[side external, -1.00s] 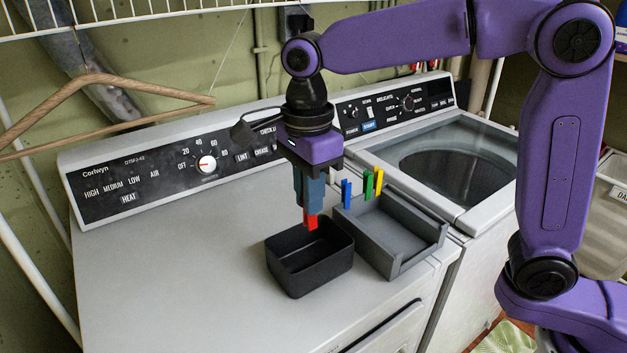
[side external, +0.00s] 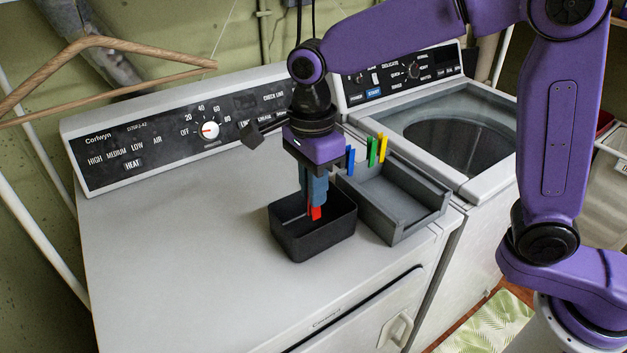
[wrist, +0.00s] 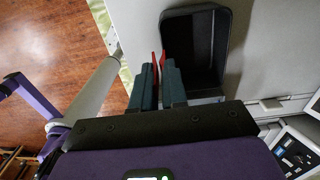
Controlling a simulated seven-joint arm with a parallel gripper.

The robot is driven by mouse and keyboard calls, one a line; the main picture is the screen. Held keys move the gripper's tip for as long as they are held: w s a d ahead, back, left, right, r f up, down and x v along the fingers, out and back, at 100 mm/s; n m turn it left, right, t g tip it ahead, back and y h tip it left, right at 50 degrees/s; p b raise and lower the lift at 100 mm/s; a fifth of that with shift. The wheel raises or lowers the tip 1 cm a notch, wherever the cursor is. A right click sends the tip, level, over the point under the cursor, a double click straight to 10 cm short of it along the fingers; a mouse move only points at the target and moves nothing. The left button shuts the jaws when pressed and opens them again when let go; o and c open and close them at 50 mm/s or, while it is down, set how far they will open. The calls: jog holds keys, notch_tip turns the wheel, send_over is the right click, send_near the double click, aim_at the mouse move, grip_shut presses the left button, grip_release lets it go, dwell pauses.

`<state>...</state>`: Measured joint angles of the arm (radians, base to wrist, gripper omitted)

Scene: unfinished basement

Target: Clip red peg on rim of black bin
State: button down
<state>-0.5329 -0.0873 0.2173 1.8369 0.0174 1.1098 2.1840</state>
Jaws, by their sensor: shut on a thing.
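In the side view the lower end of the peg shows against the inside of the bin's far wall. In the wrist view the red peg (wrist: 155,60) lies along the near-left rim of the black bin (wrist: 196,12). Whether its prongs straddle the rim I cannot tell. The bin looks empty and stands on the white machine top.
A grey tray (side external: 437,208) stands right of the bin, close to it. A blue peg (side external: 350,161), a green peg (side external: 372,152) and a yellow peg (side external: 383,148) stand on its far rim. The white machine top (side external: 180,235) is clear on the left.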

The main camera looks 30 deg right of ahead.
aim_at(313, 213)
jog(key=shift+f, duration=2.9)
jog(key=shift+f, duration=0.1)
jog(key=c, duration=1.1)
grip_release()
notch_tip(313, 213, up, 17)
jog(key=s+d+f+n, duration=0.4)
jog(key=s+d+n, duration=0.3)
jog(key=n, duration=0.3)
jog(key=s+d+f+n, duration=0.5)
jog(key=s+d+n, duration=0.2)
jog(key=n, duration=0.3)
jog(key=s+d+f+n, duration=0.4)
jog(key=s+d+n, duration=0.3)
jog(key=n, duration=0.3)
jog(key=shift+s+d+f+n+t, duration=0.1)
jog(key=shift+s+f+n+t, duration=0.25)
jog(key=shift+s, duration=0.25)
